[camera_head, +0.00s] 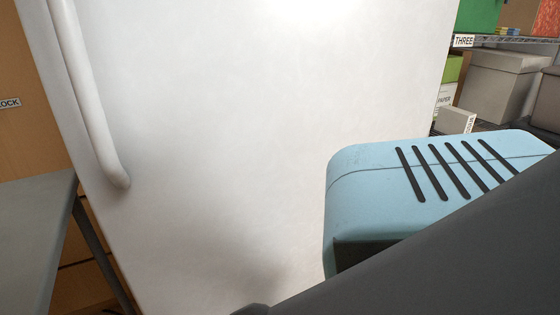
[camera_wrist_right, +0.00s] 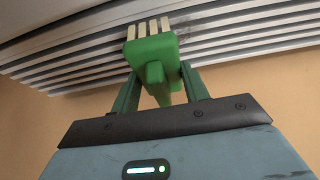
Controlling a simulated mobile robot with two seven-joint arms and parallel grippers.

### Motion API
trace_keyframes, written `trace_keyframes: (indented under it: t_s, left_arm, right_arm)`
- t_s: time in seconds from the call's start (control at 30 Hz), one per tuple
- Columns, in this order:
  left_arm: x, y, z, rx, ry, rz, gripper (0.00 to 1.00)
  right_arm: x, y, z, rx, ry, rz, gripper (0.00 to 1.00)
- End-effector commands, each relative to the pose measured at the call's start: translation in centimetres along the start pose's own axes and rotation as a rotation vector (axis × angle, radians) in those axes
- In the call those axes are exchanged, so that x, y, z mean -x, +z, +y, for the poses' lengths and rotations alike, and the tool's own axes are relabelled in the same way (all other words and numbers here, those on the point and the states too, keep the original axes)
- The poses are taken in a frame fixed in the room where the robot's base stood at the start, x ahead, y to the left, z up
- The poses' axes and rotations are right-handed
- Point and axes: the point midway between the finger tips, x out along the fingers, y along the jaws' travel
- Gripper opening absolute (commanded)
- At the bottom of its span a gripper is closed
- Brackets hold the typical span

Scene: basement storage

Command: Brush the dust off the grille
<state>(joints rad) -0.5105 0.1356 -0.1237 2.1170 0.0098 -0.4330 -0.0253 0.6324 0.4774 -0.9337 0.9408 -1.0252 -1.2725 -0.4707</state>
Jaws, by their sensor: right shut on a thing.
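In the right wrist view, my right gripper (camera_wrist_right: 160,85) is shut on a green brush (camera_wrist_right: 155,50). The brush has several cream bristle tufts (camera_wrist_right: 148,28) at its tip. The bristles lie against the pale slats of the grille (camera_wrist_right: 240,45) or just in front of them; I cannot tell if they touch. A dark grey smudge, which looks like dust (camera_wrist_right: 183,22), shows on the slats just right of the bristles. The brush hides part of the slats behind it. The grille and brush do not show in the head view. My left gripper is not in view.
A tan wall (camera_wrist_right: 275,95) lies below the grille. In the head view a large white appliance (camera_head: 235,140) with a long handle fills the middle. A grey table (camera_head: 35,225) stands at left. Shelves with grey boxes (camera_head: 500,82) are at the far right.

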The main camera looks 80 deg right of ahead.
Motion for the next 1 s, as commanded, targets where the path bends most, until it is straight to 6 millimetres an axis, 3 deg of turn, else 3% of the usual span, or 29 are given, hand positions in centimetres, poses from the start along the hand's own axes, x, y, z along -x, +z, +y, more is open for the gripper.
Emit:
trace_keyframes:
  t_s: [1.0]
  left_arm:
    - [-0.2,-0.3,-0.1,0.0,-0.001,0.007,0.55]
  right_arm:
    - [-1.3,0.6,-0.4,0.001,-0.001,-0.001,0.27]
